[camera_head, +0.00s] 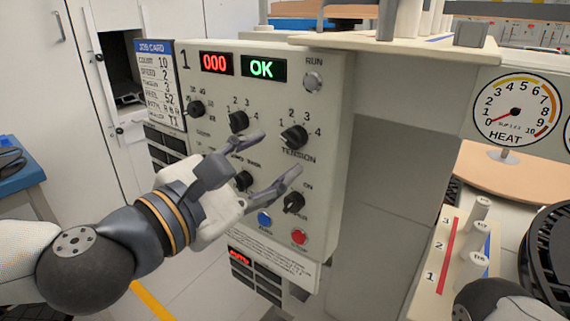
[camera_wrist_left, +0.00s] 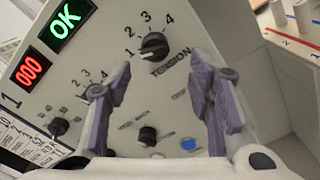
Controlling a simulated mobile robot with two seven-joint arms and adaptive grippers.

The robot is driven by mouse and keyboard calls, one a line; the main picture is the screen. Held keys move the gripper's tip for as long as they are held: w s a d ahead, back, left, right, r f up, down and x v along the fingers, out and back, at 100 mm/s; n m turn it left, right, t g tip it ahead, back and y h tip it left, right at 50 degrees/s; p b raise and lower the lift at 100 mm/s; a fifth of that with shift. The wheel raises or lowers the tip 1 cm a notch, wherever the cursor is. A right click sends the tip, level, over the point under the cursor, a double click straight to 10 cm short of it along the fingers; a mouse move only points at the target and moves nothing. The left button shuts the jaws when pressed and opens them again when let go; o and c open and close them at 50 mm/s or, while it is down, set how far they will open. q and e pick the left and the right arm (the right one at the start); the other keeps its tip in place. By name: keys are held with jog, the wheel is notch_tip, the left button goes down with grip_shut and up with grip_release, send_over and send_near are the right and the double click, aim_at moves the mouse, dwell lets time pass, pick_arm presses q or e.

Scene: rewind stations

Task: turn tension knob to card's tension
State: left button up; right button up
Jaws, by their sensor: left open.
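The tension knob (camera_head: 294,137) is a black dial with marks 1 to 4 on the upright control panel (camera_head: 335,120). It also shows in the left wrist view (camera_wrist_left: 153,46), where its pale pointer seems to face the 1. The job card (camera_head: 160,85) is at the panel's upper left; its tension line is too blurred to read surely. My left gripper (camera_head: 277,153) is open and empty, its fingers pointing at the panel. In the left wrist view the fingers (camera_wrist_left: 160,80) stand apart, with the tension knob beyond their tips and between them. My right gripper is out of view.
Other knobs, such as the upper middle one (camera_head: 238,121) and the ON knob (camera_head: 294,203), sit close by. A blue button (camera_head: 264,219) and red button (camera_head: 299,236) are below. A shelf (camera_head: 400,42) juts out above; a heat gauge (camera_head: 518,106) stands right.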

aim_at(288, 141)
pick_arm(q)
jog(key=x, duration=0.2)
jog(key=r+x, duration=0.1)
jog(key=x, duration=0.1)
jog(key=shift+w+d, duration=0.3)
jog(key=shift+w, duration=0.05)
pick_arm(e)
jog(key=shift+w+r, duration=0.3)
pick_arm(q)
jog(key=shift+c, duration=0.6)
grip_shut()
